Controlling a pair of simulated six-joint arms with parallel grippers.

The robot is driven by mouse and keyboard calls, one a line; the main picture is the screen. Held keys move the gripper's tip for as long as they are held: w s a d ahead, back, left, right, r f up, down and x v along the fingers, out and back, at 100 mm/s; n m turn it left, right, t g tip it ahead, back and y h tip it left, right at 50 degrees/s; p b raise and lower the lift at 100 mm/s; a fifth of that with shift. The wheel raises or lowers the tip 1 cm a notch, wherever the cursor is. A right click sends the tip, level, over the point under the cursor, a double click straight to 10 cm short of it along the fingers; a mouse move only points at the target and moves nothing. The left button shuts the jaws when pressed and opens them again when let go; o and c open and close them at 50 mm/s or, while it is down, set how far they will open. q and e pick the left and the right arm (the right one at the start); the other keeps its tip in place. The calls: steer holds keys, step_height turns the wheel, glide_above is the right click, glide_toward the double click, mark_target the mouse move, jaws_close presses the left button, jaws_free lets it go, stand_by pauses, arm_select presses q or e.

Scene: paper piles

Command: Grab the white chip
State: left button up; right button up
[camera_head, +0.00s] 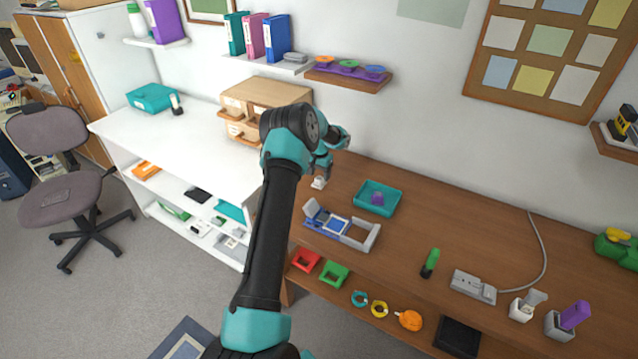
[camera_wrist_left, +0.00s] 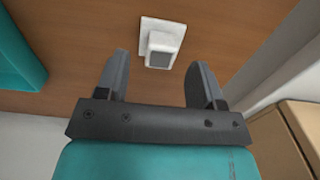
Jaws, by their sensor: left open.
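The white chip (camera_head: 318,183) lies on the brown desk near its left end. In the left wrist view the white chip (camera_wrist_left: 147,27) is a pale square plate with a raised block that has a grey face. My left gripper (camera_head: 323,168) is just above and behind it in the head view, partly hidden by my own arm. In the left wrist view my left gripper (camera_wrist_left: 159,64) is open and empty, with the chip a little beyond the fingertips and between their lines. My right gripper is not in view.
A teal tray (camera_head: 392,208) with a purple piece and a grey-blue fixture (camera_head: 357,236) stand right of the chip. A wooden drawer box (camera_head: 258,93) stands on the white table to the left. The desk's middle is largely clear.

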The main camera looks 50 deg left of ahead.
mark_target(319, 178)
arm_select(q)
steer(key=shift+f, duration=1.6)
steer(key=c, duration=1)
steer(key=shift+r, duration=0.1)
step_height(319, 178, up, 10)
steer(key=shift+f, duration=0.1)
